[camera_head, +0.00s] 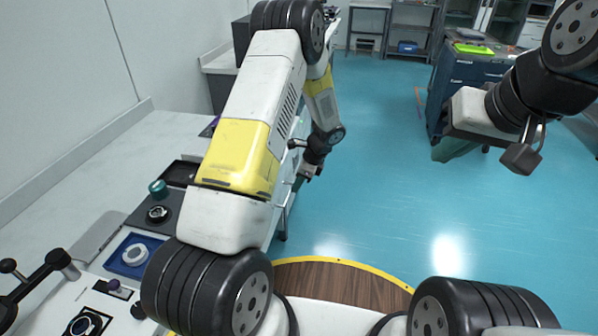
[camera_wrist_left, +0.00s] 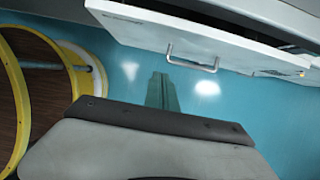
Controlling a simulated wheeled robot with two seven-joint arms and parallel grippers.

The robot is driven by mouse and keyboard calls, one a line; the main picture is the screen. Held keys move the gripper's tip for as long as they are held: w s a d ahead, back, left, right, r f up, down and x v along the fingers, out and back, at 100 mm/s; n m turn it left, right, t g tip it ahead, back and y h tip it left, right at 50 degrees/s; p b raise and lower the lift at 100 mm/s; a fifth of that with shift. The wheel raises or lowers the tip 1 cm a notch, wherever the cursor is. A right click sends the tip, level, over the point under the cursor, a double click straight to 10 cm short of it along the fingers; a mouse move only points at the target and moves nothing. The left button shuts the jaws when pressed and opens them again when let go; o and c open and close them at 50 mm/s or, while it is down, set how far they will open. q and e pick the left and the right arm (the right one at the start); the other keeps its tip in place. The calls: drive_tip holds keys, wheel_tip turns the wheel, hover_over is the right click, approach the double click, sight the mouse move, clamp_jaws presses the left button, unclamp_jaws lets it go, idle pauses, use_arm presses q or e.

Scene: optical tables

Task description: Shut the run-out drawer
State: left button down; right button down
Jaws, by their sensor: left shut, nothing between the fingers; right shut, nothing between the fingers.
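A white drawer (camera_wrist_left: 185,32) with a metal bar handle (camera_wrist_left: 192,62) sticks out from under the bench at the top of the left wrist view. In the head view, my left arm hides most of it. My left gripper (camera_head: 308,174) is beside the bench front; its teal fingers (camera_wrist_left: 162,92) are shut and empty. In the left wrist view they point toward the drawer front, close to the handle's left end; I cannot tell whether they touch. My right gripper (camera_head: 455,148) is shut and empty, over open floor at the right, far from the drawer.
The white bench (camera_head: 165,128) runs along the left wall, with a teal-topped part (camera_head: 158,188) and a blue tray (camera_head: 133,256) on it. A dark blue cabinet (camera_head: 463,80) stands at back right. Teal floor (camera_head: 375,165) is clear between them.

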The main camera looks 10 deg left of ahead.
use_arm(q)
drive_tip(key=a+f, duration=0.7)
drive_tip(key=f, duration=0.1)
drive_tip(key=shift+a, duration=0.15)
drive_tip(key=shift+w, duration=0.1)
